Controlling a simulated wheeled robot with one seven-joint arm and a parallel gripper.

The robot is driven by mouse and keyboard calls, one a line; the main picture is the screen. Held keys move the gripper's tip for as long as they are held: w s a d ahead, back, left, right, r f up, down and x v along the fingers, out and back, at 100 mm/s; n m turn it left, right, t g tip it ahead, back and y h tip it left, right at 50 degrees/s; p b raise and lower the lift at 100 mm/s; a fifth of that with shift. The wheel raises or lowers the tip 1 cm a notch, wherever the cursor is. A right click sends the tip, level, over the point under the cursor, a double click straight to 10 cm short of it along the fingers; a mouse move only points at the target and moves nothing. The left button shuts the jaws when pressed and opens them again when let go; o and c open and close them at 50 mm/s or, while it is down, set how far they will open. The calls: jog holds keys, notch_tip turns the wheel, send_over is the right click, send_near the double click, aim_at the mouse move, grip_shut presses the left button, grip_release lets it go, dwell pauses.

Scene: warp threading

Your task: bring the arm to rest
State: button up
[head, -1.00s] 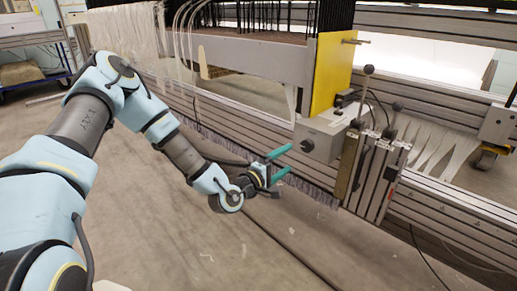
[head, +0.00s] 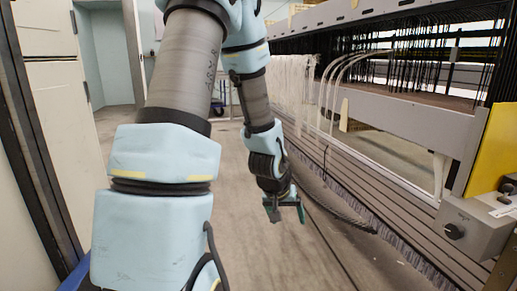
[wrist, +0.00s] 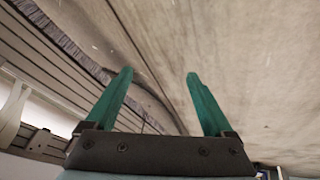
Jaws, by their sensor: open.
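My gripper (head: 286,214) hangs low over the floor in the middle of the head view, left of the loom, with its fingers pointing down. In the wrist view my gripper (wrist: 160,92) shows two green fingers spread apart with nothing between them. Bare floor lies beyond the fingertips. My arm is bent, with the forearm hanging down from the elbow at the top of the head view. The loom (head: 400,152) stands to the right and looks apart from the gripper.
A dark cable (head: 335,218) lies on the floor beside the loom's base. A grey box with a knob (head: 470,228) and a yellow panel (head: 493,155) are at the right. A white cabinet (head: 45,125) stands close on the left. The floor (head: 165,115) between is open.

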jog(key=s+a+r+n+g+y, duration=0.1)
jog(key=s+a+r, duration=0.35)
jog(key=a, duration=0.25)
jog(key=s+a+r+n+g+y, duration=0.1)
jog(key=s+a+r+y, duration=0.1)
jog(key=s+a+r, duration=0.45)
notch_tip(320, 180, up, 30)
jog(key=w+a+p, duration=0.1)
jog(key=p, duration=3.2)
jog(key=shift+w+r, duration=0.15)
jog(key=shift+r, duration=0.05)
